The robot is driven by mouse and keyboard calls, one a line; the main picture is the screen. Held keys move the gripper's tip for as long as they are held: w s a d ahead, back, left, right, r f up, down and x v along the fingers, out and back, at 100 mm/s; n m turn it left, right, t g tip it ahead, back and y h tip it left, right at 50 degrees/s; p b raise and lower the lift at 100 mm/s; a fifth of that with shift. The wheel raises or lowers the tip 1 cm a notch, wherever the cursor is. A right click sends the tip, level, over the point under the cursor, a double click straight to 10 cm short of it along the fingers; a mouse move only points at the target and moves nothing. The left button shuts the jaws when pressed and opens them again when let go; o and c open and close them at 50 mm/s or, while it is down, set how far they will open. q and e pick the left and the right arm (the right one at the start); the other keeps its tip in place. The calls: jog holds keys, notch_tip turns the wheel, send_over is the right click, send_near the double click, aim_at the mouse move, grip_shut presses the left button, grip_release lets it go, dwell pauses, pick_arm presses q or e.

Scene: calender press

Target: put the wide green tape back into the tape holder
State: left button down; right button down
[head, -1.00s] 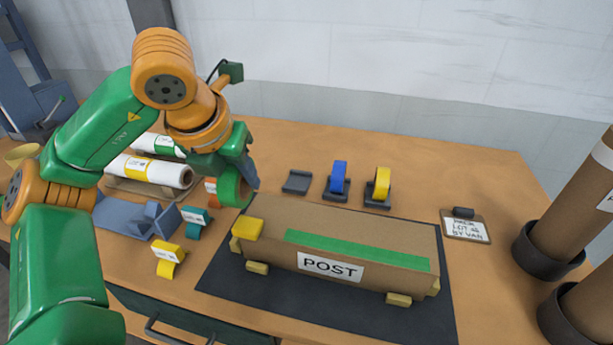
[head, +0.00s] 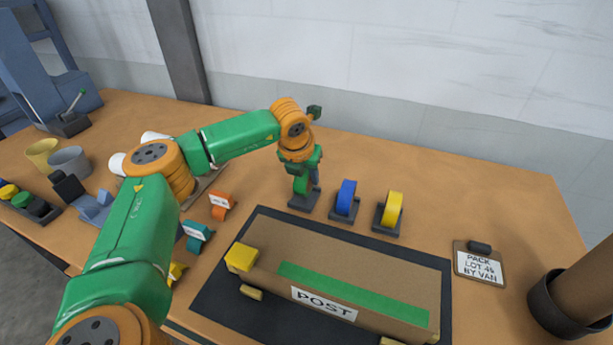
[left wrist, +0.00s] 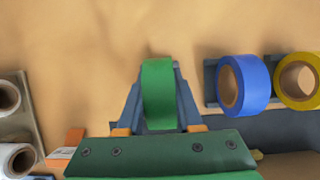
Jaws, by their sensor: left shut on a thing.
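The wide green tape (head: 302,186) is a green roll held upright between the fingers of my left gripper (head: 305,180). In the left wrist view the tape (left wrist: 158,92) sits between the two blue-grey fingers (left wrist: 158,112). The dark tape holder (head: 303,201) at the left end of the row is right below the tape. I cannot tell whether the tape touches the holder or hangs just above it. In the wrist view this holder is mostly hidden behind the tape and fingers. My right gripper is not in view.
A blue tape (head: 346,196) and a yellow tape (head: 391,209) stand in their holders just right. The POST box (head: 350,268) lies on a dark mat in front. Orange (head: 221,203) and teal (head: 197,233) labelled pieces lie left. The table behind the row is clear.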

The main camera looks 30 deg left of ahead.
pick_arm(q)
jog(key=shift+s+f, duration=0.15)
jog(key=shift+f, duration=0.95)
jog(key=c, duration=0.6)
grip_release()
jog(key=shift+o, duration=0.2)
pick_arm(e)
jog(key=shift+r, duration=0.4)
pick_arm(q)
jog(key=shift+r+p, duration=0.3)
jog(key=shift+r, duration=0.05)
jog(key=b+v, duration=0.2)
jog(key=v, duration=0.9)
jog(key=shift+s+r, duration=0.2)
jog(key=shift+r, duration=0.1)
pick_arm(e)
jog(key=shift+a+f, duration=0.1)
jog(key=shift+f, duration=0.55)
